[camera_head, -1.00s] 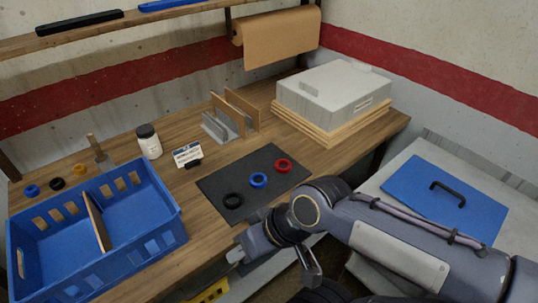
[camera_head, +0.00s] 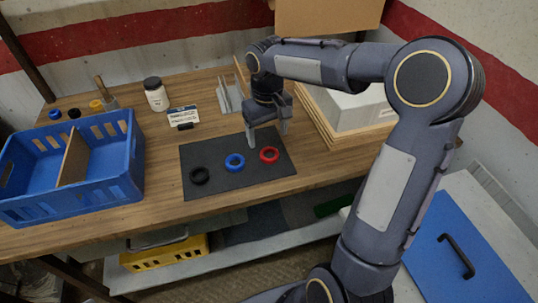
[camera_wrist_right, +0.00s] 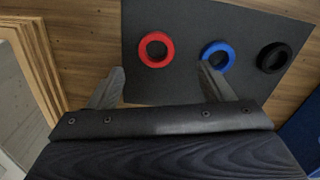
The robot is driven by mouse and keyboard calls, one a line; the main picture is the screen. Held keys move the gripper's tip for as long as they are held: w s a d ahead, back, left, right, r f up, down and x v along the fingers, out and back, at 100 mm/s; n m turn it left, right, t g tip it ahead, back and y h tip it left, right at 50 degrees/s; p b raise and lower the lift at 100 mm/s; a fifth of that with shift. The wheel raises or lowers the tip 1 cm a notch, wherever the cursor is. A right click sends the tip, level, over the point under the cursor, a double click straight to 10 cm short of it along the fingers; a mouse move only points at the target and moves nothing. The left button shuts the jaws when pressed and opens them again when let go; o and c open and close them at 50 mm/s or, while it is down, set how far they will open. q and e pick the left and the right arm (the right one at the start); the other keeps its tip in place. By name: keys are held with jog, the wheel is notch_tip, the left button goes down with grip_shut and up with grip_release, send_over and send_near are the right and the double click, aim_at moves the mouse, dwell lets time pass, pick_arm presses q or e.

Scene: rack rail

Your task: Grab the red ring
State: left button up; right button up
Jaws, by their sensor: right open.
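The red ring (camera_head: 269,155) lies flat at the right end of a row of rings on a dark mat (camera_head: 235,180). A blue ring (camera_head: 235,162) lies beside it, and a black ring (camera_head: 199,175) is at the left. My right gripper (camera_head: 267,143) is open and empty above the far side of the mat. In the right wrist view the red ring (camera_wrist_right: 156,50) shows ahead of the gap between the open fingers (camera_wrist_right: 160,85), and the blue ring (camera_wrist_right: 217,55) is near the tip of the right-hand finger. My left gripper is not in view.
A blue crate (camera_head: 128,160) with a divider stands at the left. A label stand (camera_head: 183,116), a white jar (camera_head: 156,95) and several small rings stand behind. A grey box (camera_head: 355,108) on boards is right of the mat.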

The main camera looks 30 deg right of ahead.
aim_at(270, 154)
jog(key=f, duration=0.7)
jog(key=shift+s+d+f, duration=0.1)
jog(key=shift+d, duration=0.15)
jog(key=shift+c, duration=0.3)
jog(key=c, duration=1)
